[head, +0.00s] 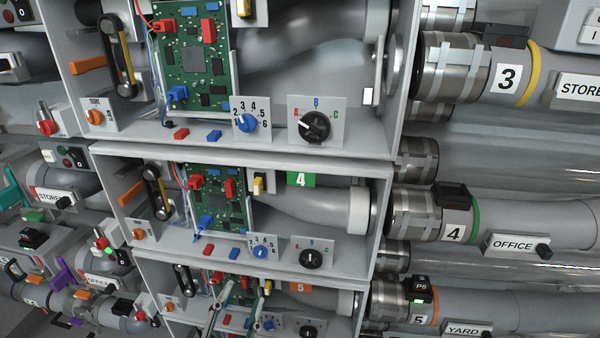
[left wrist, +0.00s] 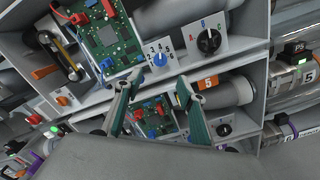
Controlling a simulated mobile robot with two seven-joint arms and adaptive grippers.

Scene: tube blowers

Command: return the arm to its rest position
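My left gripper (head: 242,298) shows at the bottom of the head view, in front of the lowest visible blower bay (head: 279,297), the one with an orange 5 label. In the left wrist view its two green-grey fingers (left wrist: 156,84) stand apart with nothing between them. Through the gap I see the circuit board (left wrist: 152,119) of bay 5 and, above it, a blue dial (left wrist: 160,60). I cannot tell whether the fingers touch the housing. The rest of the left arm is mostly out of the head view. My right gripper is in neither view.
Bay 4 (head: 290,208) sits above, with a board, blue dial and black dial (head: 311,258). A larger bay with a black dial (head: 315,126) is on top. Grey tubes marked 3, 4 (head: 456,233) and 5 run right. Pipes and switches crowd the left side.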

